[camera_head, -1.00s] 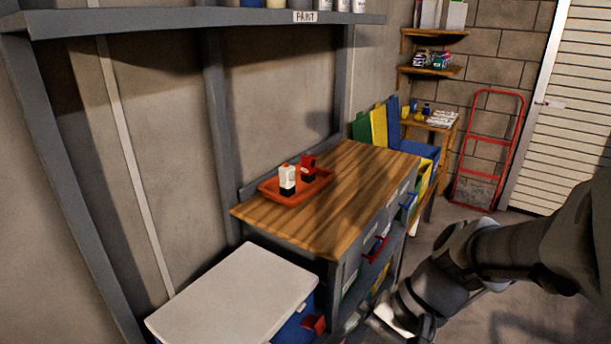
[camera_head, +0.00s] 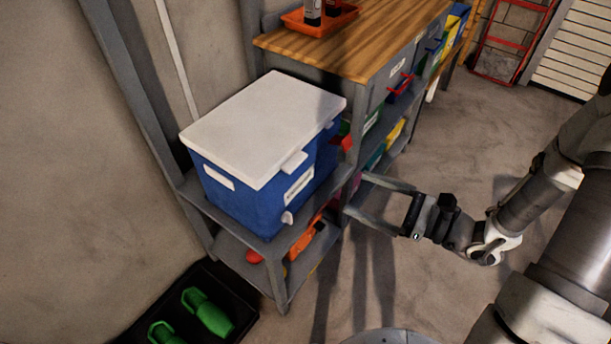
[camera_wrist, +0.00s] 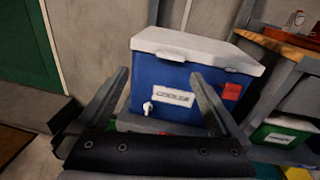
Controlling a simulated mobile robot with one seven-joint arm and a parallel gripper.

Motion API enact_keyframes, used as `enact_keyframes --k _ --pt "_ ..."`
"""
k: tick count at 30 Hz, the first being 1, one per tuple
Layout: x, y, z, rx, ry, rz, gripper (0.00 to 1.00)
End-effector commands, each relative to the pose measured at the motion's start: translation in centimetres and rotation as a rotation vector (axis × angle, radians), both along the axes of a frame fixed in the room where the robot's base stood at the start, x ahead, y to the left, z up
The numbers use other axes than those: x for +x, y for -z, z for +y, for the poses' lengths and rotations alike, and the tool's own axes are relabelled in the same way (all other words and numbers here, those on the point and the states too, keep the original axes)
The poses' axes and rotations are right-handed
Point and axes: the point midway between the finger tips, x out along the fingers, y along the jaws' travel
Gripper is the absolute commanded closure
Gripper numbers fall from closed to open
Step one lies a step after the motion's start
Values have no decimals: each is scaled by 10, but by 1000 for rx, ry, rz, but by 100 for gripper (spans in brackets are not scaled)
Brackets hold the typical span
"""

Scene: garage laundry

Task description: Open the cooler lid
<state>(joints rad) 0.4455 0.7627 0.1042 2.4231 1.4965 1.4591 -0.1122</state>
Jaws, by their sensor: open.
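The cooler (camera_head: 237,190) is a blue box with a white lid (camera_head: 265,122) on top, and the lid is shut. It stands on a low grey shelf left of the workbench. A white latch tab (camera_head: 294,162) juts from the lid's front edge, above a label and a small white spigot (camera_head: 287,217). In the wrist view the cooler (camera_wrist: 150,88) is straight ahead between the fingers, with its lid (camera_wrist: 195,48) above them. My gripper (camera_head: 354,195) is open and empty, in front and to the right of the cooler, apart from it and lower than the lid.
The workbench (camera_head: 360,38) with an orange tray (camera_head: 320,20) stands close to the cooler's right. A black tray (camera_head: 240,318) with green shoes lies on the floor at lower left. The lower shelf holds orange items (camera_head: 308,235). The floor (camera_head: 440,150) on the right is clear.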

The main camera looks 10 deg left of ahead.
Motion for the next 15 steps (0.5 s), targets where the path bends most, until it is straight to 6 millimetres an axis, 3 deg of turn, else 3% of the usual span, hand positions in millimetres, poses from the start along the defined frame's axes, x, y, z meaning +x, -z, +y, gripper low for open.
enact_keyframes --k 3,8,15 --pt "8 18 -6 42 68 43 0" --pt "14 24 -7 63 103 60 0" --pt "25 25 24 62 98 58 0"
